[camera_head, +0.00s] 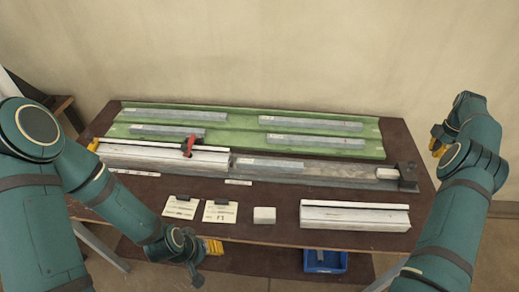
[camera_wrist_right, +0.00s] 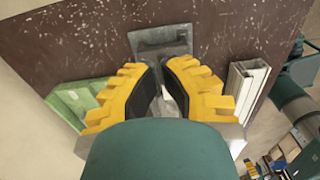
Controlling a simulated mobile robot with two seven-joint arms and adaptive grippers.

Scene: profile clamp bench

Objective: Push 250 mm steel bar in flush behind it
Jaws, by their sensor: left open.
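A grey steel bar (camera_head: 270,164) with a pale label lies in the long channel (camera_head: 335,170), just right of the white profile (camera_head: 165,157) under the red clamp (camera_head: 188,146). Several similar steel bars (camera_head: 310,141) lie on the green rack; I cannot read any lengths. My left gripper (camera_head: 213,247) is open and empty at the table's front edge, well below the channel. My right gripper (camera_head: 437,141) is above the table's right end; in the right wrist view (camera_wrist_right: 161,72) its yellow fingers are apart, pointing toward the dark end block (camera_wrist_right: 160,40).
The dark end block (camera_head: 407,178) stands at the channel's right end with a pale piece beside it. In front lie two cards (camera_head: 220,211), a small white block (camera_head: 264,215) and a white profile (camera_head: 355,216). A blue bin (camera_head: 325,262) sits below. Bare tabletop shows between these.

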